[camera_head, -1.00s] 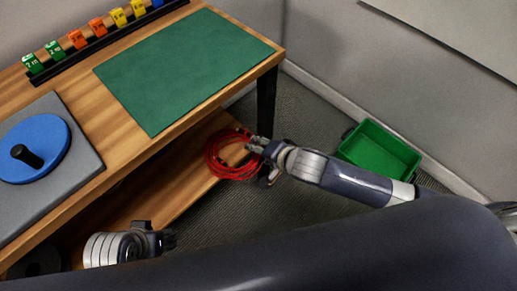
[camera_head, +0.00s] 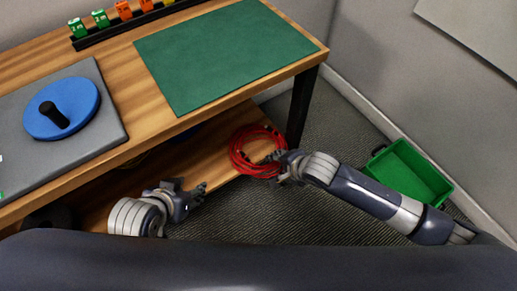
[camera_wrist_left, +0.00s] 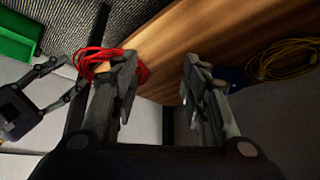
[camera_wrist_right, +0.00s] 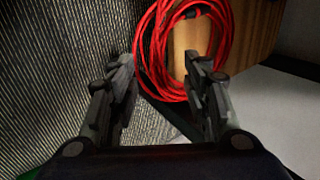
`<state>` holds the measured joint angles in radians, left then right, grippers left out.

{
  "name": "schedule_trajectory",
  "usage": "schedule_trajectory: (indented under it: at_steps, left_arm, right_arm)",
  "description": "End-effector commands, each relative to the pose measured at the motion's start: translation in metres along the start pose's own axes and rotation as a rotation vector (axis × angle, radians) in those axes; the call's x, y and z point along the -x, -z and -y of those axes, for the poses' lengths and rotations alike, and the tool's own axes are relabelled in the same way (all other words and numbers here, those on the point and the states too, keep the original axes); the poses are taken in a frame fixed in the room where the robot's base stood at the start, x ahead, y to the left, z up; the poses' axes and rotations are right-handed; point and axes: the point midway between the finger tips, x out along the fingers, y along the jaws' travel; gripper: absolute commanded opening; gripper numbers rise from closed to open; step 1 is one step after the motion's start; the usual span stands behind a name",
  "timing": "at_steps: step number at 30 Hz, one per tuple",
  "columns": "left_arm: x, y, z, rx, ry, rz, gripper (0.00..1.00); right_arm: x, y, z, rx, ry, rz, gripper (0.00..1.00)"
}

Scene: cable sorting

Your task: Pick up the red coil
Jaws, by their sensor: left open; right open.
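The red coil (camera_head: 240,160) lies on the lower wooden shelf at its right end, with part of it at the shelf edge. It also shows in the left wrist view (camera_wrist_left: 92,54) and in the right wrist view (camera_wrist_right: 222,50). My right gripper (camera_head: 277,158) is at the coil's right side. In the right wrist view (camera_wrist_right: 158,70) its fingers are open, and the coil lies beyond and between the tips; I cannot tell if they touch. My left gripper (camera_head: 201,192) is open and empty, left of and nearer than the coil, beside the shelf's front edge.
The workbench has a green mat (camera_head: 225,55) and a blue disc (camera_head: 62,108) on a grey plate. A green bin (camera_head: 410,172) stands on the floor at right. A yellow cable (camera_wrist_left: 283,58) lies farther along the shelf. A table leg (camera_head: 301,105) stands close behind the coil.

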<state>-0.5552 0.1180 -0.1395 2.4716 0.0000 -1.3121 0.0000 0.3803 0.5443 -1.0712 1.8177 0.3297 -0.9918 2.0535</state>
Motion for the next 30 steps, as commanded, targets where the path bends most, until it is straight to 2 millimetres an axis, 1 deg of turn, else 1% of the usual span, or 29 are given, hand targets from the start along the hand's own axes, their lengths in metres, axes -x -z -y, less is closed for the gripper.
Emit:
schedule_trajectory:
  at_steps: [2, 5, 10, 15, 21, 25, 30]
  left_arm:
    - [-0.003, 0.008, -0.001, -0.001, -0.002, -0.036, 0.41]
    - [-0.005, 0.025, -0.003, -0.003, -0.007, -0.113, 0.41]
    - [-0.005, 0.059, -0.007, -0.005, -0.015, -0.267, 0.41]
    - [0.0, 0.092, -0.012, -0.007, -0.024, -0.42, 0.41]
    - [0.012, 0.125, -0.017, -0.008, -0.034, -0.584, 0.41]
    - [0.019, 0.138, -0.018, -0.008, -0.038, -0.649, 0.41]
    - [0.022, 0.142, -0.019, -0.008, -0.039, -0.673, 0.41]
  right_arm:
    - [-0.004, 0.0, -0.001, 0.001, 0.0, 0.0, 0.45]
    - [-0.01, 0.0, -0.003, 0.002, -0.001, -0.001, 0.45]
    - [-0.021, 0.0, -0.004, 0.002, 0.0, 0.0, 0.45]
    - [-0.032, 0.001, -0.005, 0.002, 0.0, -0.001, 0.45]
    - [-0.045, 0.0, -0.004, 0.002, 0.001, 0.0, 0.45]
    - [-0.05, 0.0, -0.005, 0.002, -0.001, -0.001, 0.45]
    - [-0.051, 0.0, -0.004, 0.001, 0.0, 0.0, 0.45]
